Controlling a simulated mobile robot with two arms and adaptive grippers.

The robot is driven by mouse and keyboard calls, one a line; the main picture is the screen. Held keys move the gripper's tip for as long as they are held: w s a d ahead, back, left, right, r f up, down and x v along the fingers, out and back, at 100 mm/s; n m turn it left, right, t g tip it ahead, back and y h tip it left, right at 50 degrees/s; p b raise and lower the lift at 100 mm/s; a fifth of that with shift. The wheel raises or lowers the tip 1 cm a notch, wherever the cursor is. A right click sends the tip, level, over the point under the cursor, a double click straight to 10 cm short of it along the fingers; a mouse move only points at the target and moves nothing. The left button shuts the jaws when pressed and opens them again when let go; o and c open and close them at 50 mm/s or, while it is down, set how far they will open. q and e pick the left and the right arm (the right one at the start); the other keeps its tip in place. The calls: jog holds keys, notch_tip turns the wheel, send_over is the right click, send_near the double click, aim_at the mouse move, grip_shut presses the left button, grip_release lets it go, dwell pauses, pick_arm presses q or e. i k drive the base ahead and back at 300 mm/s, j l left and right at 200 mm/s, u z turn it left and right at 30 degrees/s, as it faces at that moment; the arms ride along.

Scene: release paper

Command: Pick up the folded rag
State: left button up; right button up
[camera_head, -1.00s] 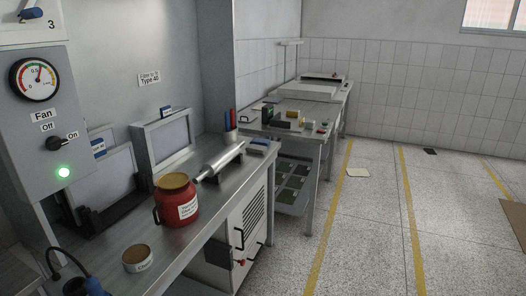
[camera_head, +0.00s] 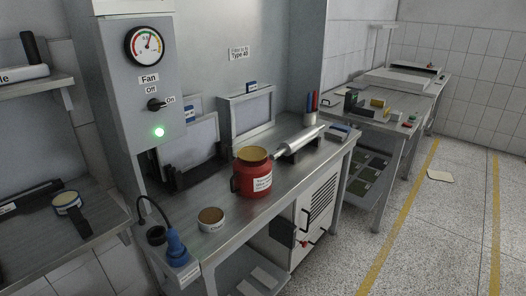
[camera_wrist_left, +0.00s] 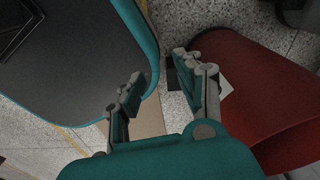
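I cannot pick out the folded rag for certain. Pale flat pieces (camera_head: 262,280) lie on the shelf under the near bench in the head view, partly cut off by the frame, and I cannot tell whether one is the rag. A flat cream piece (camera_head: 440,176) lies on the floor at the right, and its material is unclear. My left gripper (camera_wrist_left: 158,76) shows in the left wrist view with its fingers apart and nothing held between them, above the floor. Neither gripper shows in the head view. My right gripper is not in view.
The metal bench (camera_head: 245,218) carries a red pot (camera_head: 250,181), a round tin (camera_head: 211,219) and a metal roller (camera_head: 300,142). A blue-handled tool (camera_head: 176,246) is at its near corner. A large red object (camera_wrist_left: 265,90) is right of my left gripper. Floor is open at the right.

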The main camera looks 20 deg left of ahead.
aim_at(335, 134)
jog(key=i+l+z, duration=0.1)
jog(key=l, duration=0.25)
jog(key=i+l+z, duration=0.1)
jog(key=l, duration=0.25)
jog(key=i+l+z, duration=0.15)
jog(key=l, duration=0.2)
jog(key=i+l+z, duration=0.1)
jog(key=i+l, duration=0.15)
jog(key=i, duration=0.25)
jog(key=i+l+z, duration=0.1)
jog(key=i, duration=0.4)
jog(key=i+l+z, duration=0.15)
jog(key=i, duration=0.4)
jog(key=i+u, duration=0.4)
jog(key=i+l+u, duration=0.1)
jog(key=u, duration=0.3)
jog(key=i+l+u, duration=0.25)
jog(key=u, duration=0.15)
jog(key=i+l+u, duration=0.45)
jog(key=k+j, duration=0.1)
